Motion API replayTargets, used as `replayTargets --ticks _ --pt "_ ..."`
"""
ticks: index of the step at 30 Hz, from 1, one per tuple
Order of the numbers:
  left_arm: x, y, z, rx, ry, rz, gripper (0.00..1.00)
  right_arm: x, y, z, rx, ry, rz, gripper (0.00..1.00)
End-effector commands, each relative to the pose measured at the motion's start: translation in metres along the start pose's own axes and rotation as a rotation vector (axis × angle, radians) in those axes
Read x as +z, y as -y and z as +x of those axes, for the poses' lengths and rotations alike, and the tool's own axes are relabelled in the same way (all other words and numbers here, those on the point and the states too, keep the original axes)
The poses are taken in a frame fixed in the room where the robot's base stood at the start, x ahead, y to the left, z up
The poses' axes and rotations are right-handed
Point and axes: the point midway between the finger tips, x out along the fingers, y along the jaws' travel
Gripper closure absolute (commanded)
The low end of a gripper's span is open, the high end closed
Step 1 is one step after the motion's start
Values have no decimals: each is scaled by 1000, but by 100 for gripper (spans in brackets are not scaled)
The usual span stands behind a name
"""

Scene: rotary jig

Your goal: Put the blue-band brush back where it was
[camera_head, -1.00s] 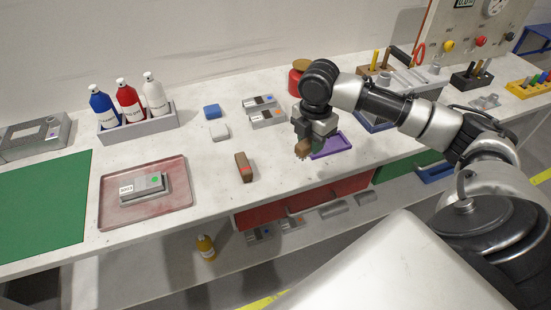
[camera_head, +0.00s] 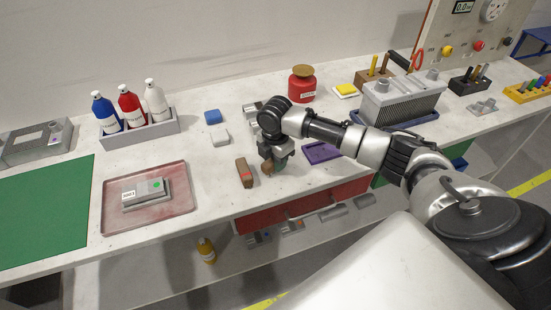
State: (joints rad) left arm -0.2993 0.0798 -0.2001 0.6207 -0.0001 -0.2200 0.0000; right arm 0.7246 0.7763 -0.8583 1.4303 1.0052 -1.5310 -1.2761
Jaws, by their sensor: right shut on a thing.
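My right gripper (camera_head: 275,161) is shut on a small brown brush (camera_head: 267,169) and holds it low near the table's front edge. Most of this brush is hidden by the gripper, and I cannot make out a blue band on it. Another brown brush (camera_head: 244,173) with a red band lies on the white table just left of the gripper, with a small gap between them. My left gripper is not in view.
A purple tray (camera_head: 322,152) lies right of the gripper, partly behind my arm. A red tray (camera_head: 116,215) with a grey box stands at the left. Blue (camera_head: 212,117) and white (camera_head: 220,137) blocks and a red jar (camera_head: 302,86) stand behind.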

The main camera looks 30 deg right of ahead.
Motion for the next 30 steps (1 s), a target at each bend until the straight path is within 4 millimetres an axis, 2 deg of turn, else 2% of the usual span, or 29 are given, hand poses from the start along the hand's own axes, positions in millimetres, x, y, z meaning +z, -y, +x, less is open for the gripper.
replayTargets --ticks 7,8,12,13,23,26,30 --pt "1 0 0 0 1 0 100 0 0 3 -1 -1 0 87" --pt "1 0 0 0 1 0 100 0 0 3 -1 -1 1 67" --pt "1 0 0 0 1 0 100 0 0 3 -1 0 0 45" --pt "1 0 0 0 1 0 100 0 0 3 -1 0 0 43" --pt "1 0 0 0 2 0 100 0 0 -2 1 0 0 43" --pt "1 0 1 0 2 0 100 1 0 -14 2 -1 0 43" --pt "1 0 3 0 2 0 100 0 -1 -42 5 0 0 43"
